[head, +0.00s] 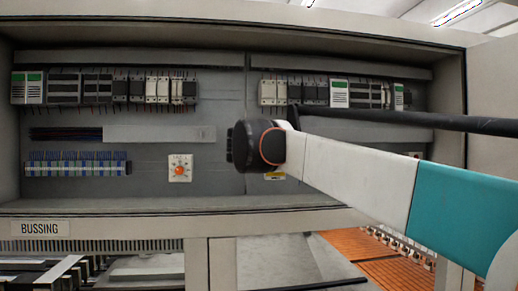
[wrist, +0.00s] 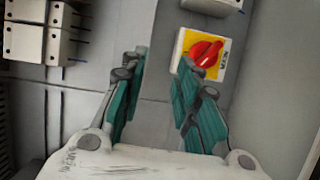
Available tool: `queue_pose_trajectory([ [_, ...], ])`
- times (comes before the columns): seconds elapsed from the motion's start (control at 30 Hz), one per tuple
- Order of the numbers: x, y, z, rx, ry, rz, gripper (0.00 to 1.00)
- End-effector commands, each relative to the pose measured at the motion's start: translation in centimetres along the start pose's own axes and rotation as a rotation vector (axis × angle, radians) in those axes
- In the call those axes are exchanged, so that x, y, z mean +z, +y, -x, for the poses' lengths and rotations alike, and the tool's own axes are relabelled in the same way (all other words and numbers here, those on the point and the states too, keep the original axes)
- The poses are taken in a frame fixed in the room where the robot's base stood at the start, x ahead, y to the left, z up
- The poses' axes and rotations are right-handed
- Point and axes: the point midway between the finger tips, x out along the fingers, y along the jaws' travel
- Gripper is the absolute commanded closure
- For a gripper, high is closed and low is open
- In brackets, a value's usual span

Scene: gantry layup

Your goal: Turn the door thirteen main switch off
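A rotary switch with a red handle on a yellow plate (wrist: 222,62) shows in the wrist view at the upper right. Its red handle (wrist: 205,53) lies tilted, running from lower left to upper right. I cannot read its label or confirm that it is door thirteen's switch. My gripper (wrist: 162,62) is open and empty, its teal fingers apart. The switch is just beyond and right of the right finger, with no clear contact. In the head view my arm hides the fingers, and the red-handled switch is not clearly visible.
An orange knob on a white plate (head: 180,174) sits left of my arm. Terminal blocks (head: 75,164) and rows of breakers (head: 155,90) line the grey back panel. The cabinet's lower frame (head: 150,224) runs below. A grey wall (wrist: 283,100) stands close at right in the wrist view.

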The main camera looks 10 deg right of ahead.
Motion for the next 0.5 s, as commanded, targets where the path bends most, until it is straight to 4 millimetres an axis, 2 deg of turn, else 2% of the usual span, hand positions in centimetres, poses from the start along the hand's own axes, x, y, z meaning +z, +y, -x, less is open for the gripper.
queue_pose_trajectory([
  [0.5,0.1,-0.1,3.5,-0.001,0.001,-0.001,0.71],
])
